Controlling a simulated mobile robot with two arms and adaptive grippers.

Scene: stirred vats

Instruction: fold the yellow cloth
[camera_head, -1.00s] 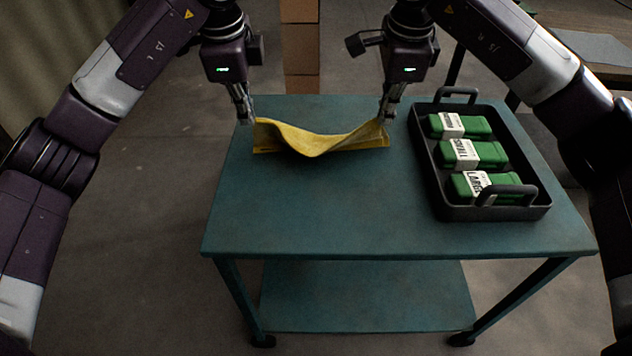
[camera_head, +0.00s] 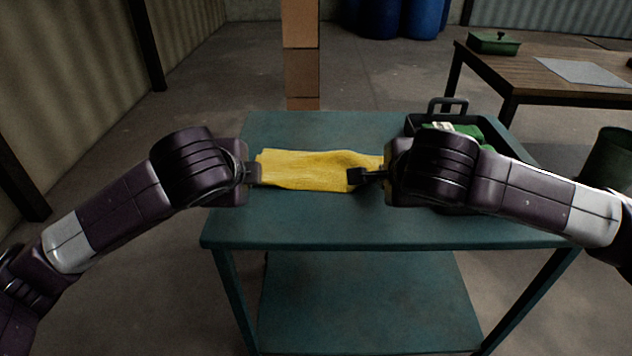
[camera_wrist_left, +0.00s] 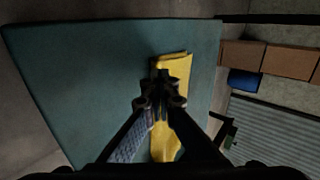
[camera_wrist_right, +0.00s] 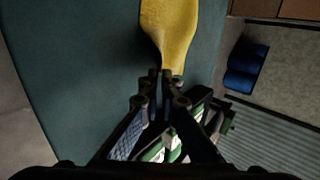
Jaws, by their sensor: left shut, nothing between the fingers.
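The yellow cloth (camera_head: 315,170) lies as a narrow, creased band across the teal table, its right end partly hidden by my right arm. My left gripper (camera_wrist_left: 160,75) is shut and empty, pointing down at the cloth's left end, which shows flat in the left wrist view (camera_wrist_left: 176,68). My right gripper (camera_wrist_right: 163,76) is at the cloth's right end, with its fingers together. In the right wrist view the cloth (camera_wrist_right: 172,28) tapers and curves towards those fingertips, which look shut on it.
A dark tray (camera_head: 425,122) with green boxes (camera_head: 470,130) stands right of the cloth, partly behind my right arm. The table's front part (camera_head: 320,225) is clear. Stacked cartons (camera_head: 301,60) stand behind it. A wooden table (camera_head: 535,85) is at the back right.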

